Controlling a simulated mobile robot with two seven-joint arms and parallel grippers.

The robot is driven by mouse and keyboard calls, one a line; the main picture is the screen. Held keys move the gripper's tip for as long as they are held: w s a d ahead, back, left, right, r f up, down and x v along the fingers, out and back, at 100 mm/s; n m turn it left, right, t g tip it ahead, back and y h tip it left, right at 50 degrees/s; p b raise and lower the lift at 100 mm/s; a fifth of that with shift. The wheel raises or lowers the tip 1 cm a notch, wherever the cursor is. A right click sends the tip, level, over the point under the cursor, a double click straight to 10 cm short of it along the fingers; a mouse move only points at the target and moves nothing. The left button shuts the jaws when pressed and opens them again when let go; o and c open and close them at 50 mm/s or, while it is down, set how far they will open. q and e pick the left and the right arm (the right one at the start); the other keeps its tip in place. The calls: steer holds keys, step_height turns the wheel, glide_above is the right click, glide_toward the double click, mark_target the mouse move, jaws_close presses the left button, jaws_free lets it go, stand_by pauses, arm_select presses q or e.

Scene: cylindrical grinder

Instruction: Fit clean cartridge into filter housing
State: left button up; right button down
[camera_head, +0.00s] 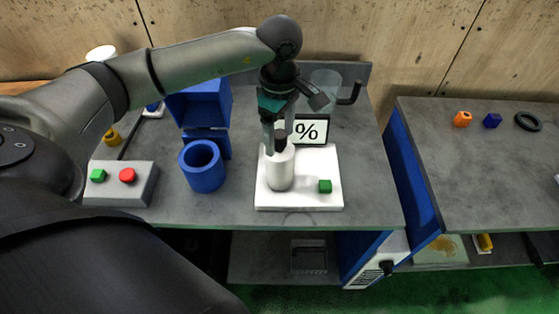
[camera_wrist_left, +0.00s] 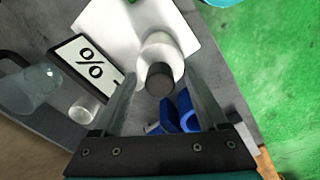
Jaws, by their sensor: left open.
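A white cylinder with a dark top (camera_head: 280,172), which looks like the cartridge, stands upright on a white plate (camera_head: 328,162). My left gripper (camera_head: 277,146) is open and points down over it, with its fingers on either side of the dark top. In the left wrist view the dark top (camera_wrist_left: 160,79) lies between the two fingers, with gaps visible beside it. A blue open-topped cylinder (camera_head: 204,178), which looks like the filter housing, stands to the left of the plate; its inside looks empty. It is partly hidden in the wrist view. My right gripper is not in view.
A clear cup (camera_head: 327,84) is at the back. A grey button box (camera_head: 121,183) is at the left. A gap separates the right table (camera_head: 470,165).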

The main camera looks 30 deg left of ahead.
arm_select(q)
steer(key=shift+f, duration=0.6)
jaws_close()
steer(key=shift+r, duration=0.1)
stand_by(0.9)
